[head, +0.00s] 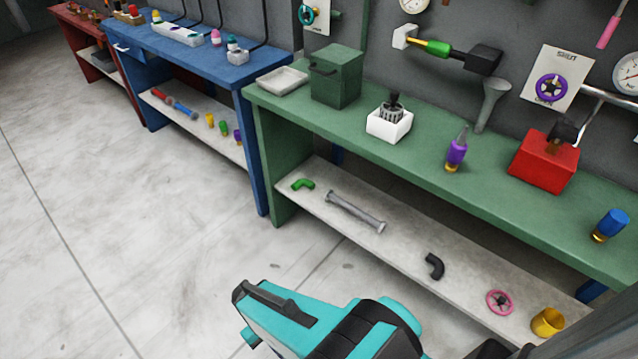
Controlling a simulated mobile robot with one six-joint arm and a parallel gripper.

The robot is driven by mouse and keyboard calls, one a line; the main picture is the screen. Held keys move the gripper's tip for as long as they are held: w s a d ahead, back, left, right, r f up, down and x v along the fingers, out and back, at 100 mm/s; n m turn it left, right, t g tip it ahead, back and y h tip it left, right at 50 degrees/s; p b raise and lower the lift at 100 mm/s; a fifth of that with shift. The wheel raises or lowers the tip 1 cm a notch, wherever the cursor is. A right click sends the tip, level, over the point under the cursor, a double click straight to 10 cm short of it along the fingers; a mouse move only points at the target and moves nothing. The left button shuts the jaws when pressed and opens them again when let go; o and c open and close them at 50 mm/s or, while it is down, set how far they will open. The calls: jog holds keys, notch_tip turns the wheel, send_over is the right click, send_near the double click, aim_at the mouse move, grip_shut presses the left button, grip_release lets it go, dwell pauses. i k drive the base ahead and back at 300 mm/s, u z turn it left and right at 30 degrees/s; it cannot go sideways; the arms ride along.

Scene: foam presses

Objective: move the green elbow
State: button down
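The green elbow (302,184) is a small bent pipe piece. It lies on the lower shelf (400,262) of the green bench, near the shelf's left end, in the head view. A teal and black part of my own arm shows at the bottom middle of the view, in front of the bench and well apart from the elbow. My gripper's fingertips cannot be made out, so its state does not show.
A grey pipe (355,211), a black elbow (434,266), a pink handwheel (500,302) and a yellow cup (547,321) lie on the same shelf. The green bench top (420,160) overhangs it. Open floor (130,230) lies left.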

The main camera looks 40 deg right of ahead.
aim_at(298, 185)
jog(key=z, duration=0.1)
jog(key=i, duration=0.85)
jog(key=u, duration=0.3)
